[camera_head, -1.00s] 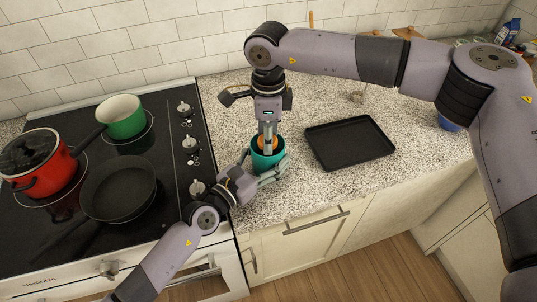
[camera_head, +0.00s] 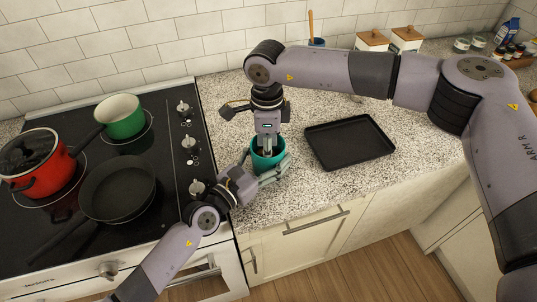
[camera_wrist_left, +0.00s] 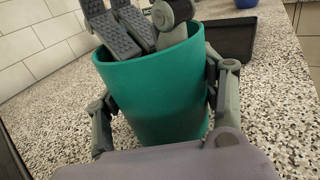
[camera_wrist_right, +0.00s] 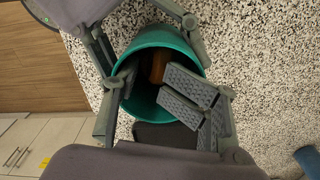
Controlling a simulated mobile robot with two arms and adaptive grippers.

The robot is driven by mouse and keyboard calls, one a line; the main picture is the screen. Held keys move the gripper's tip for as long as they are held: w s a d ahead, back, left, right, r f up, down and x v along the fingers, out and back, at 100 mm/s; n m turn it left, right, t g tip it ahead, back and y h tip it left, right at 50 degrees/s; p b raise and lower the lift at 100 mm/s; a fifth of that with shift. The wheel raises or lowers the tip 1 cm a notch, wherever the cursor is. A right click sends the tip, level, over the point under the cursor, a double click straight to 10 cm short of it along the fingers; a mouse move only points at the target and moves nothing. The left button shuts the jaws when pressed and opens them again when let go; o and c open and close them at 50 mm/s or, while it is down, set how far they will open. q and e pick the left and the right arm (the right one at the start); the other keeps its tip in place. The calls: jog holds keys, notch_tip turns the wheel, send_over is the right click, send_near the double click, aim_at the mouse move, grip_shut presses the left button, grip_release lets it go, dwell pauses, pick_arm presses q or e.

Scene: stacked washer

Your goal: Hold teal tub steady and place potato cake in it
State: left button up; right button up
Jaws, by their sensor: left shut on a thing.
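The teal tub (camera_head: 266,164) stands upright on the speckled counter near its front edge. My left gripper (camera_head: 262,172) is shut around the tub; its fingers lie on both sides of the wall in the left wrist view, where the tub (camera_wrist_left: 155,95) fills the middle. My right gripper (camera_head: 266,150) points down into the tub's mouth. In the right wrist view its fingers (camera_wrist_right: 152,88) are spread apart inside the rim. The brown potato cake (camera_wrist_right: 158,66) lies inside the tub beyond those fingertips, partly hidden by the wall and fingers.
A black baking tray (camera_head: 348,141) lies right of the tub. The stove at left carries a dark frying pan (camera_head: 118,188), a red pot (camera_head: 38,165) and a green pot (camera_head: 121,117).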

pick_arm(q)
jog(key=shift+a+f, duration=0.15)
jog(key=shift+f, duration=0.1)
pick_arm(e)
jog(key=shift+o, duration=1.2)
jog(key=shift+d+r, duration=0.1)
jog(key=shift+r, duration=0.35)
pick_arm(q)
jog(key=shift+f, duration=0.1)
pick_arm(e)
jog(key=shift+o, duration=0.5)
notch_tip(320, 180, up, 11)
pick_arm(q)
jog(key=o, duration=0.9)
jog(key=shift+c, duration=0.2)
jog(key=o, duration=0.4)
jog(key=v, duration=1.2)
